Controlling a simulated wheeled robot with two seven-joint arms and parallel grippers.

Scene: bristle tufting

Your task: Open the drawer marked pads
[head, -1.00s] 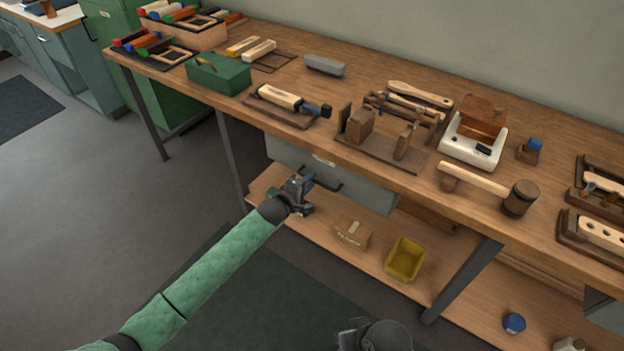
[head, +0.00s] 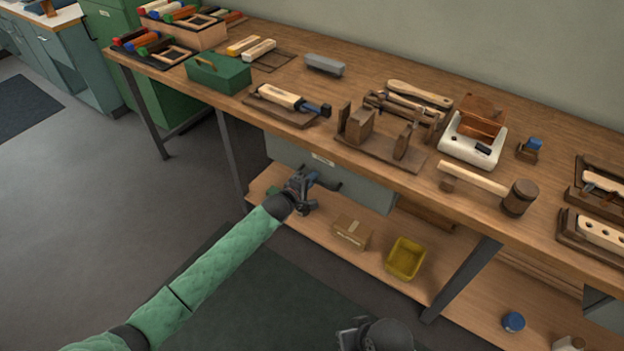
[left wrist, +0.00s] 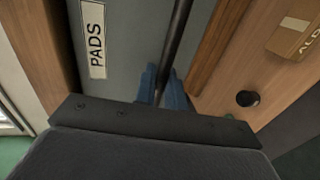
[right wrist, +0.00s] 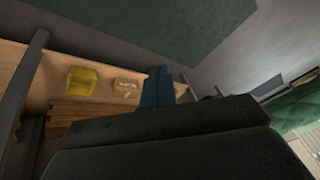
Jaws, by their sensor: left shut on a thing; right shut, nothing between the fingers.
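The grey drawer marked PADS (head: 365,188) hangs under the wooden workbench top. Its label (left wrist: 94,38) is readable in the left wrist view. Its dark bar handle (left wrist: 177,45) runs between the blue fingers of my left gripper (left wrist: 163,88), which is shut on it. In the head view my left gripper (head: 305,184) is at the drawer front and hides part of the handle. The drawer looks shut or nearly so; I cannot tell exactly. My right gripper (right wrist: 160,84) is shut and empty, away from the drawer; the head view shows only part of it at the bottom edge.
Below the drawer, a shelf (head: 380,262) holds a cardboard box (head: 351,232) and a yellow bin (head: 405,258). Bench legs stand at the left and right. The benchtop carries a mallet (head: 490,187), a green toolbox (head: 218,73) and other tools. The floor in front is clear.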

